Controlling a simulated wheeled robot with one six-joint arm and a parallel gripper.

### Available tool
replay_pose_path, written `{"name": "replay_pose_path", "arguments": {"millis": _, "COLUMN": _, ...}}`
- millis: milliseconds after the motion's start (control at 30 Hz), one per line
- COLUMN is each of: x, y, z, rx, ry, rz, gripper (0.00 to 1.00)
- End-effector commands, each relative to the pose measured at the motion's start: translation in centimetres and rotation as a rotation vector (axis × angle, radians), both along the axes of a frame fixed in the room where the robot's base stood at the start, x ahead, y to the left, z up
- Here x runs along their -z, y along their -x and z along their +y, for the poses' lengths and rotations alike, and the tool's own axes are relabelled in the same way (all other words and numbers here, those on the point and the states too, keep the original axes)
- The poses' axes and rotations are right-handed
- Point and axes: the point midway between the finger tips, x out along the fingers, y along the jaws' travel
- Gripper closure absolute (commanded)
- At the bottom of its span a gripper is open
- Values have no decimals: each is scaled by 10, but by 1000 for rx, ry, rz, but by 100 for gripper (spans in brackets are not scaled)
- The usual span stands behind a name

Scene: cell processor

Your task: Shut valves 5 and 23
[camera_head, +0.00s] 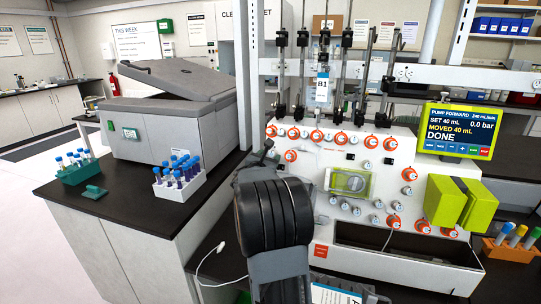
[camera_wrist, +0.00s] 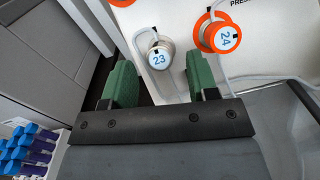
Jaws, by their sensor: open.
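In the wrist view my gripper (camera_wrist: 160,72) is open, with its two green fingers apart. Valve 23 (camera_wrist: 158,57), a round knob with a blue number and no orange ring, sits between and just beyond the fingertips. Valve 24 (camera_wrist: 225,38), with an orange ring, is right of the right finger. In the head view the white valve panel (camera_head: 385,170) carries several small knobs, some orange-ringed and some grey. Their numbers are too small to read, so I cannot tell which is valve 5. My dark arm covers the panel's lower left and hides my gripper there.
A display (camera_head: 459,131) reads "PUMP FORWARD", "MOVED 40 mL", "DONE" and 0.0 bar. A grey centrifuge (camera_head: 165,130) and a white rack (camera_head: 180,188) of blue-capped tubes stand left. Clear tubing loops around the knobs. Green-yellow blocks (camera_head: 446,203) stick out at right.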

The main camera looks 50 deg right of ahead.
Motion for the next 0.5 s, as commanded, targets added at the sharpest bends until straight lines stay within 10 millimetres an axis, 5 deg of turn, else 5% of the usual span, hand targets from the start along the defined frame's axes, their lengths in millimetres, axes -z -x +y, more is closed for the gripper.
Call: {"name": "replay_pose_path", "arguments": {"millis": 500, "x": 0, "y": -7, "z": -16, "rx": -1, "ry": 0, "rz": 0, "gripper": 46}}
